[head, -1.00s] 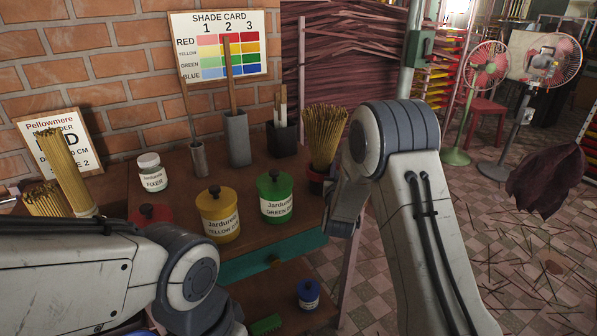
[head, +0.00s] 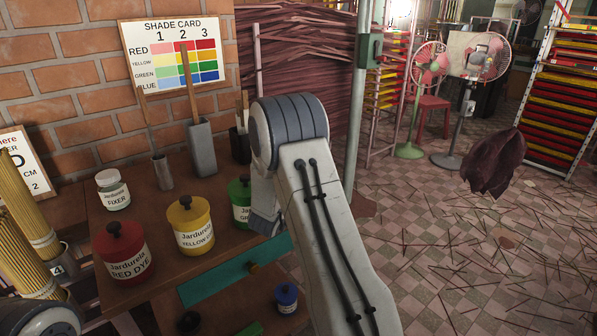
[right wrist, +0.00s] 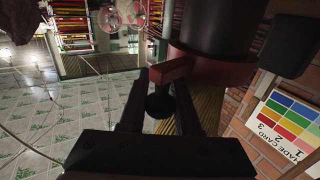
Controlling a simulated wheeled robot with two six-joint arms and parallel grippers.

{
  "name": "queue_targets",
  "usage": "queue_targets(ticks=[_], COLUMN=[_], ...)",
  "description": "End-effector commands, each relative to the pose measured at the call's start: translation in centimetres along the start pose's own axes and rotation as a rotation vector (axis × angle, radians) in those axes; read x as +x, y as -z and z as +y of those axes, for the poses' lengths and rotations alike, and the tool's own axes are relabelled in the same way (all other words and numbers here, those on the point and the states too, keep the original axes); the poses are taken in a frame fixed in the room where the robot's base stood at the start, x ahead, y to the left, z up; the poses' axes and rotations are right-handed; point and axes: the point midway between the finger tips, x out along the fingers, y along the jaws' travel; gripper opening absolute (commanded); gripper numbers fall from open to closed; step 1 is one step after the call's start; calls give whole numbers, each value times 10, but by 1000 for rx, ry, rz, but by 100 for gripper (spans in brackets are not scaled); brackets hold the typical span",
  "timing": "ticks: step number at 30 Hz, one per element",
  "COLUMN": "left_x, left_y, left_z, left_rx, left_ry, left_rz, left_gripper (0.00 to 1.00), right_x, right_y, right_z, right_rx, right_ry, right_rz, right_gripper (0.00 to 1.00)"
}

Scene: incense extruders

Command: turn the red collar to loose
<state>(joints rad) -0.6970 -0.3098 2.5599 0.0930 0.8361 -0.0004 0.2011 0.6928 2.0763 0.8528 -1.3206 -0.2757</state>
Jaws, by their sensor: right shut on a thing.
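In the right wrist view, a red collar (right wrist: 212,60) sits around a thick dark cylinder (right wrist: 215,25). A short red arm (right wrist: 172,71) sticks out from the collar. My right gripper (right wrist: 162,88) has its two dark fingers on either side of this arm and is shut on it. A round black knob (right wrist: 160,105) shows between the fingers. In the head view my right arm hides the collar and the right gripper. Only a piece of my left arm shows at the bottom left corner; its gripper is out of view.
A red dye jar (head: 124,252), yellow jar (head: 194,226), partly hidden green jar (head: 240,205) and fixer jar (head: 113,190) stand on the brown table. Incense bundles (head: 28,220) are at the left. A small blue jar (head: 286,298) sits lower. Fans (head: 480,58) stand beyond the littered floor.

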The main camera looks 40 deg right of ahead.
Motion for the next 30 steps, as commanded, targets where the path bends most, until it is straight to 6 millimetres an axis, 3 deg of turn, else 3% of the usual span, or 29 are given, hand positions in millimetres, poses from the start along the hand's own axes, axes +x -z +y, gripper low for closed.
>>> queue_targets(ticks=[7, 8, 20, 30], left_x=[0, 0, 0, -2], left_y=[0, 0, 0, 0], left_z=[0, 0, 0, 0], left_rx=[0, 0, 0, 0], left_ry=[0, 0, 0, 0], left_rz=[0, 0, 0, 0], left_gripper=[50, 50, 50, 50], right_x=[-2, -2, -7, -68], right_y=[1, 1, 0, 0], right_z=[4, 4, 2, 0], right_rx=[-2, -2, -3, -3], right_ry=[-10, -10, -3, 1], right_rz=[2, 2, -2, -1], right_gripper=[0, 43, 44, 44])
